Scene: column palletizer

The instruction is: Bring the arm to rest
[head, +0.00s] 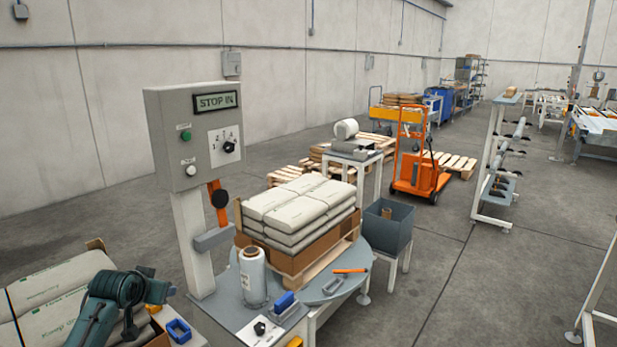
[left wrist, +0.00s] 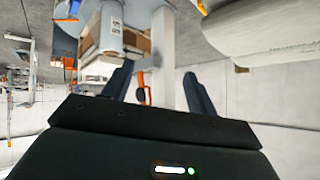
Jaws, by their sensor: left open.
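My left gripper (left wrist: 157,72) is open in the left wrist view. Its two dark fingers stand apart with nothing held between them. The control post and an orange part show in the background beyond the gap. In the head view my left arm (head: 118,293) is folded at the lower left, in front of a stack of bags (head: 55,290). The fingertips are hard to make out there. My right gripper is in neither view.
A control box (head: 193,135) reading "STOP IN" stands on a post right of my left arm. Beside it, a pallet of bags (head: 297,208) sits on a round table with a film roll (head: 252,277). A blue tape dispenser (head: 178,329) lies close to my arm. Open floor lies right.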

